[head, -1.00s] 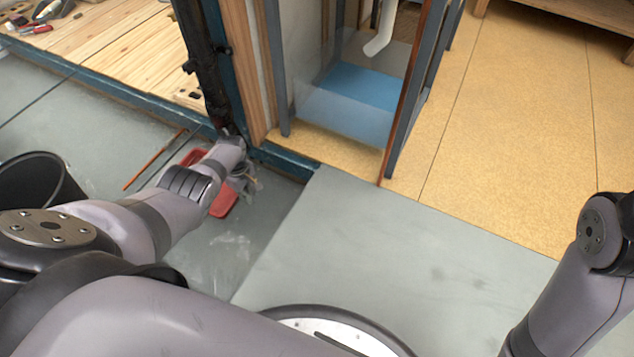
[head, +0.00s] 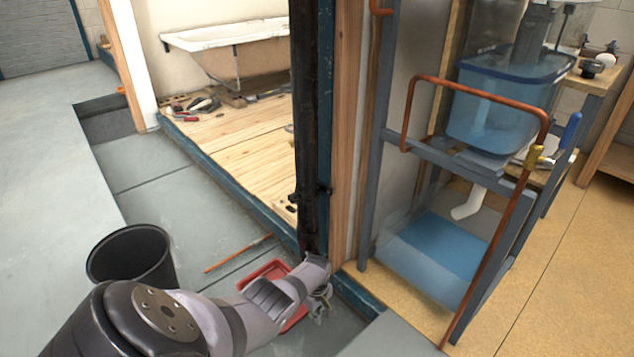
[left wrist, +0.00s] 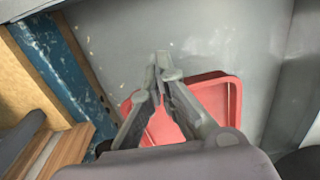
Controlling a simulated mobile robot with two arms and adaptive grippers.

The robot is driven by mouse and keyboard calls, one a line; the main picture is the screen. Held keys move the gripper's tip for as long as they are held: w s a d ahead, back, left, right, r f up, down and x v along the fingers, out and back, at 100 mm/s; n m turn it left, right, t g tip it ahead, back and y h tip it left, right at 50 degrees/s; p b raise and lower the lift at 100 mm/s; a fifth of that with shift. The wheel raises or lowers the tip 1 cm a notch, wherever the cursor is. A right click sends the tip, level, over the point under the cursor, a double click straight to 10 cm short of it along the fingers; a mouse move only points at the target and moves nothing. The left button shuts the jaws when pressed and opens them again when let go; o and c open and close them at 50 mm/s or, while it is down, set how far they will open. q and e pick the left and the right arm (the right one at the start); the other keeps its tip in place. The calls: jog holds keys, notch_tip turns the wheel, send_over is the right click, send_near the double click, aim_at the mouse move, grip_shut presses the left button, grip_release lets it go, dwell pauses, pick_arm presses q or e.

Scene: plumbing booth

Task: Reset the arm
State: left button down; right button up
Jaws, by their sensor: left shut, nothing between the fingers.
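My left gripper (head: 322,300) is low over the grey floor, beside the foot of the dark post. In the left wrist view its fingers (left wrist: 161,68) are closed together with nothing between them. A red tray (left wrist: 222,98) lies on the floor below the gripper, and the fingers cover part of it. In the head view the red tray (head: 266,272) shows partly behind my left arm. My right gripper is out of view.
A black bucket (head: 132,258) stands left of my left arm. A dark post (head: 311,130) and a metal frame with copper pipe (head: 521,200) and a blue tub (head: 500,105) stand at right. Wooden decking (head: 235,135) has tools on it.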

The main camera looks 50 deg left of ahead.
pick_arm(q)
jog(key=shift+r+p, duration=0.75)
jog(key=shift+r, duration=0.55)
